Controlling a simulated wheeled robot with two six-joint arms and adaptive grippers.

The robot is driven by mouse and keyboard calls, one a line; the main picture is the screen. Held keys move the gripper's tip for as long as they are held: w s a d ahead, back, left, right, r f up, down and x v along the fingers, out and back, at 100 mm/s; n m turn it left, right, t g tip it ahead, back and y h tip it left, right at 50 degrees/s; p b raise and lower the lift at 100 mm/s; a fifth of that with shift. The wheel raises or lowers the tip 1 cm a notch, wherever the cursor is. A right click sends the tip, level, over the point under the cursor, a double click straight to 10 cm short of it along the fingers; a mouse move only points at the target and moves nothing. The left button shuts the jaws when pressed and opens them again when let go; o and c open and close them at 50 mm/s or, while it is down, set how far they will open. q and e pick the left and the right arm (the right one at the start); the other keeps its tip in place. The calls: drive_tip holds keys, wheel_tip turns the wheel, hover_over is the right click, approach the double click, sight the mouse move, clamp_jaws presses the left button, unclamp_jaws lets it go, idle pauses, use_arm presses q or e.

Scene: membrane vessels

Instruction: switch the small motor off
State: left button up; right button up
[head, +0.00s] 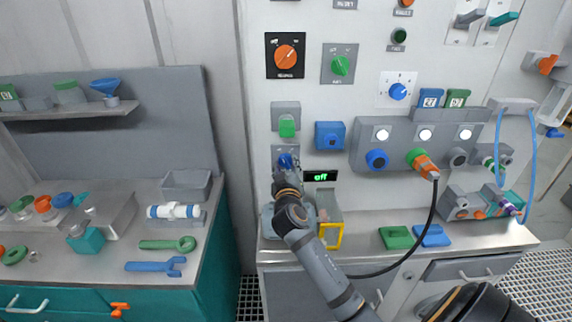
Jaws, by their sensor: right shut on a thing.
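My right gripper (287,166) is at the wall panel, left of a small black display (320,176) that reads "off" in green. It is shut on a small blue part (286,159) in front of a grey plate (279,150). My fingers hide much of that part, so I cannot tell its shape or its setting. A grey device (330,209) with a yellow handle stands on the bench behind my right arm, partly hidden. I cannot tell if it is the small motor. My left gripper is not in view.
Just above are a green switch (287,128) and a blue box-shaped control (329,135). Higher up are an orange knob (286,55) and a green knob (341,66). A black cable (430,225) hangs from an orange plug (424,166) to the right of my arm.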

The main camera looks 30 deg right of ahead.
drive_tip(key=shift+n, duration=0.3)
idle(0.4)
drive_tip(key=o, duration=1.2)
drive_tip(key=shift+c, duration=0.2)
drive_tip(key=shift+s+a, duration=0.1)
drive_tip(key=v, duration=0.7)
drive_tip(key=shift+s, duration=0.15)
